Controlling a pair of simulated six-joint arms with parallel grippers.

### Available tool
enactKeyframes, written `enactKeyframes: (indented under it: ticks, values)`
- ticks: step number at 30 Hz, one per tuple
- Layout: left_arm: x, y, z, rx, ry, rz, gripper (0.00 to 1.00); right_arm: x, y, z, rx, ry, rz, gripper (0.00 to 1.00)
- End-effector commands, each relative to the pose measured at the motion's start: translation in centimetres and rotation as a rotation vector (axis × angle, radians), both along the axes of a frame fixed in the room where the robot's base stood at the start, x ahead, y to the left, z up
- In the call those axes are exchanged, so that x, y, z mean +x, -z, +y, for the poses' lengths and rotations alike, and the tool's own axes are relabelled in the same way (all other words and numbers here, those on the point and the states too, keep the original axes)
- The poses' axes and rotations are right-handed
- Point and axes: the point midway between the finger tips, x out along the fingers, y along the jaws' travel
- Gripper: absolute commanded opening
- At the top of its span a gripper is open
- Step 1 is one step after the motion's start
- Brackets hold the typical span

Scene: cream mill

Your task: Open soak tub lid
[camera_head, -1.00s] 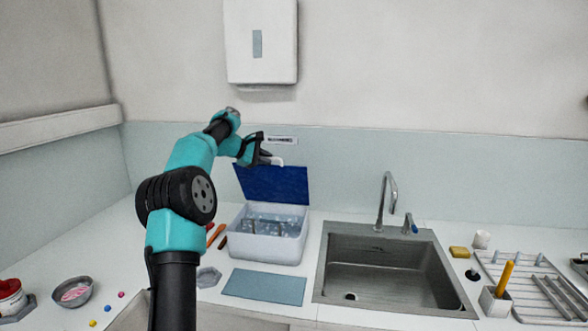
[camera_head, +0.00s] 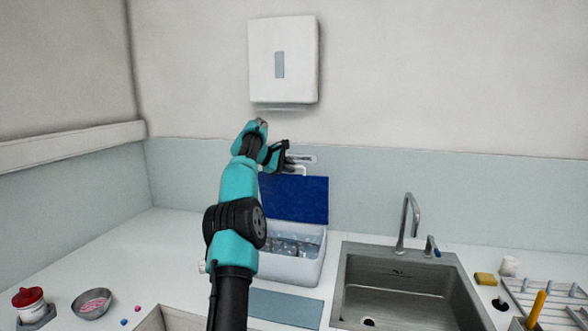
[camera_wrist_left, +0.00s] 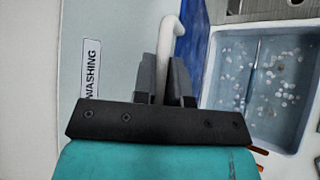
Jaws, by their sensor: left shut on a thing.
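The soak tub (camera_head: 300,266) is a white box with bubbly water inside, on the counter left of the sink. Its blue lid (camera_head: 302,198) stands raised, about upright, at the back of the tub. My left gripper (camera_head: 290,165) is shut on the white lid handle (camera_head: 300,170) at the lid's top edge. In the left wrist view the gripper (camera_wrist_left: 167,75) has its fingers around the white curved handle (camera_wrist_left: 172,38). There the blue lid (camera_wrist_left: 197,35) shows as a strip beside the open tub (camera_wrist_left: 212,85). My right gripper is not in view.
A steel sink (camera_head: 400,290) with a tap (camera_head: 407,222) is right of the tub. A blue-grey mat (camera_head: 285,308) lies in front of it. A grey bowl (camera_head: 92,303) and a red-lidded jar (camera_head: 30,304) stand at left. A white dispenser (camera_head: 284,60) hangs above.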

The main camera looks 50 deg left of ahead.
Motion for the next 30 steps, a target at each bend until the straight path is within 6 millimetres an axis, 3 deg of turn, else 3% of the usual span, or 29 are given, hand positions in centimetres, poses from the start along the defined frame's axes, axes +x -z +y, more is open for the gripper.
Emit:
enactKeyframes:
  ticks: [8, 9, 16, 25, 30]
  values:
    - [0.1, 0.2, 0.0, -0.001, 0.003, 0.003, 0.0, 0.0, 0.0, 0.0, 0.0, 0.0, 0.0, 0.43]
    - [0.1, 0.2, 0.0, -0.001, 0.003, 0.003, 0.15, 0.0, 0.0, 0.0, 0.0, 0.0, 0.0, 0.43]
    - [0.1, 0.3, 0.0, -0.003, 0.002, 0.005, 0.37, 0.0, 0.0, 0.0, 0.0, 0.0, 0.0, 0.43]
    - [0.0, 0.6, 0.1, -0.006, 0.002, 0.009, 0.38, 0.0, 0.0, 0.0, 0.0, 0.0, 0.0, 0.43]
    - [-1.0, 0.1, 0.4, -0.004, 0.001, 0.01, 0.38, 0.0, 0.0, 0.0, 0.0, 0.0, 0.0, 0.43]
